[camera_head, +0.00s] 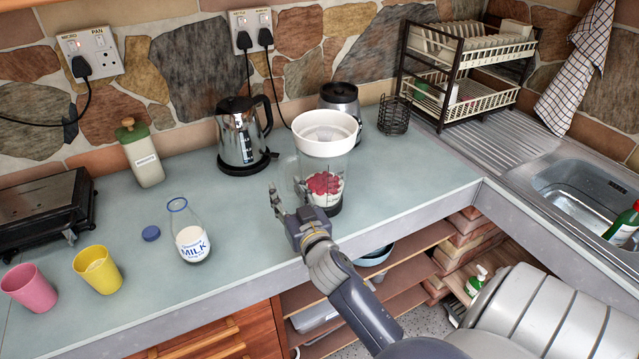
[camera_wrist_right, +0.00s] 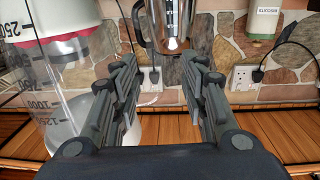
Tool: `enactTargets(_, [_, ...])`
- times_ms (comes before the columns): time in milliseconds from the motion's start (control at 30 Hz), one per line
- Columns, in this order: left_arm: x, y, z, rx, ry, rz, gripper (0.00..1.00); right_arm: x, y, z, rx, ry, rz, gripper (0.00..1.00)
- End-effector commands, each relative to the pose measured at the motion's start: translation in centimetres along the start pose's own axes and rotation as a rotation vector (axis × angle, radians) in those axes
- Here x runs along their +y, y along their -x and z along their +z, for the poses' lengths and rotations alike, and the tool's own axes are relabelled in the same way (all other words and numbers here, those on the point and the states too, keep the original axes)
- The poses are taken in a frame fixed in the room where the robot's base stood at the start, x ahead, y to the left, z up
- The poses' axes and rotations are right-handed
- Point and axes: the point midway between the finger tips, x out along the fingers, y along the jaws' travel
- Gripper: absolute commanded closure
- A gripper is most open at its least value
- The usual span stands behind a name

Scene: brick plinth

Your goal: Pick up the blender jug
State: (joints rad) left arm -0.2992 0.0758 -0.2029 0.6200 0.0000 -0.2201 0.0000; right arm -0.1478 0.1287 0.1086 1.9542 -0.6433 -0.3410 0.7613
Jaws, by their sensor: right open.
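The blender jug (camera_head: 325,165) is clear, with red and white contents and a wide white top. It stands upright on the counter (camera_head: 390,200), its handle towards the left. My right gripper (camera_head: 288,203) is open and empty, just left of the jug's lower part and towards the counter's front. In the right wrist view my right gripper's fingers (camera_wrist_right: 160,75) are apart with nothing between them. The jug (camera_wrist_right: 75,85) fills the left side there, outside the fingers, with measuring marks visible. I cannot tell whether they touch. My left gripper is not in view.
A kettle (camera_head: 241,135), biscuit jar (camera_head: 144,155) and blender motor base (camera_head: 341,98) stand behind. A milk bottle (camera_head: 190,238) and yellow cup (camera_head: 97,268) are to the left. A wire basket (camera_head: 394,115), dish rack (camera_head: 470,75) and sink (camera_head: 590,195) are to the right.

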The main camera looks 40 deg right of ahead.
Motion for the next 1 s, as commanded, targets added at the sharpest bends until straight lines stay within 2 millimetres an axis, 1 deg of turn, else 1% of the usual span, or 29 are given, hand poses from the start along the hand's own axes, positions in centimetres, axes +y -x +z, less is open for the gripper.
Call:
enactTargets(167, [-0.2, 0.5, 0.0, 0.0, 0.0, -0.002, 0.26, 0.1, -1.1, -0.1, -0.001, 0.003, 0.001, 0.6])
enactTargets(367, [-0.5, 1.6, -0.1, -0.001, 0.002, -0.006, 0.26, 0.7, -3.6, 0.1, -0.001, 0.003, 0.001, 0.6])
enactTargets(500, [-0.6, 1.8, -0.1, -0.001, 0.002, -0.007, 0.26, 0.6, -5.0, 0.2, -0.001, 0.002, 0.001, 0.6])
enactTargets(633, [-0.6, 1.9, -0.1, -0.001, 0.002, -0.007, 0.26, 0.6, -5.5, 0.4, -0.002, 0.0, 0.0, 0.6])
enactTargets(833, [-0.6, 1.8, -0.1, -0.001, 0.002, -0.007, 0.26, 0.6, -5.5, 0.4, -0.002, 0.0, 0.0, 0.6])
enactTargets(867, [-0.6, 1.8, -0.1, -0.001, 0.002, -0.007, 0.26, 0.6, -5.5, 0.4, -0.002, 0.0, 0.0, 0.67])
enactTargets(900, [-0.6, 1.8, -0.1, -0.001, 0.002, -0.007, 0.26, 0.6, -5.5, 0.4, -0.002, 0.0, 0.0, 0.76])
enactTargets(967, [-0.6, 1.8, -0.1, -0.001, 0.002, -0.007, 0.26, 0.6, -5.4, 0.4, -0.002, 0.001, 0.0, 0.89])
enactTargets(1000, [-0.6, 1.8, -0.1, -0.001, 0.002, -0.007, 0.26, 0.6, -5.4, 0.4, -0.002, 0.001, 0.0, 0.98])
